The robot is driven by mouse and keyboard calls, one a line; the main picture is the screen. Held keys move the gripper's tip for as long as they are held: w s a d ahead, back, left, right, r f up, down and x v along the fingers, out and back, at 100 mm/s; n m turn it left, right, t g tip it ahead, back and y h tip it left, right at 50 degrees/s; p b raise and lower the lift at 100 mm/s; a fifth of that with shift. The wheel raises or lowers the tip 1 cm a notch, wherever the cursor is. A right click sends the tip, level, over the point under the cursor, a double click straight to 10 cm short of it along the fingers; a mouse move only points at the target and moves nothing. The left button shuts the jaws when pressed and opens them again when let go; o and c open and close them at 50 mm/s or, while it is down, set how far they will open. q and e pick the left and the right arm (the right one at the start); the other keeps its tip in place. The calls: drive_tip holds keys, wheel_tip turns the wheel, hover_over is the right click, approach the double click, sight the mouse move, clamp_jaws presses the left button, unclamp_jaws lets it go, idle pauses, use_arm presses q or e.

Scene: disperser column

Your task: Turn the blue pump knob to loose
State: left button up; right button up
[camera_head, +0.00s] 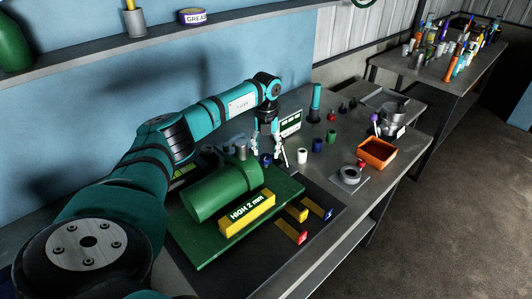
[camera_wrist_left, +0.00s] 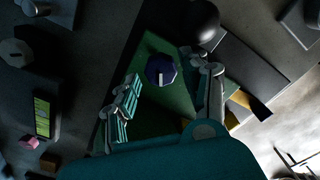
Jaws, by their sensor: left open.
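The blue pump knob (camera_wrist_left: 160,69) is a dark blue, many-sided knob with a pale mark on its face, seen in the left wrist view against a green plate (camera_wrist_left: 178,103). In the head view the knob (camera_head: 265,160) is small and partly hidden by my gripper. My left gripper (camera_head: 269,152) is open and points down over the knob. In the left wrist view its two fingers stand on either side of the knob, with visible gaps. Whether the fingertips are level with the knob I cannot tell. My right gripper is not in view.
A green motor (camera_head: 222,190) and a yellow "HIGH 2 mm" block (camera_head: 247,213) sit close by on the green base. A white cylinder (camera_head: 302,156), a blue cylinder (camera_head: 317,145) and an orange tray (camera_head: 376,153) stand to the right. A shelf (camera_head: 80,53) runs along the wall.

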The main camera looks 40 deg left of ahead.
sight(266, 156)
use_arm(q)
wheel_tip(266, 156, up, 10)
drive_tip(key=shift+f, duration=0.25)
idle(0.5)
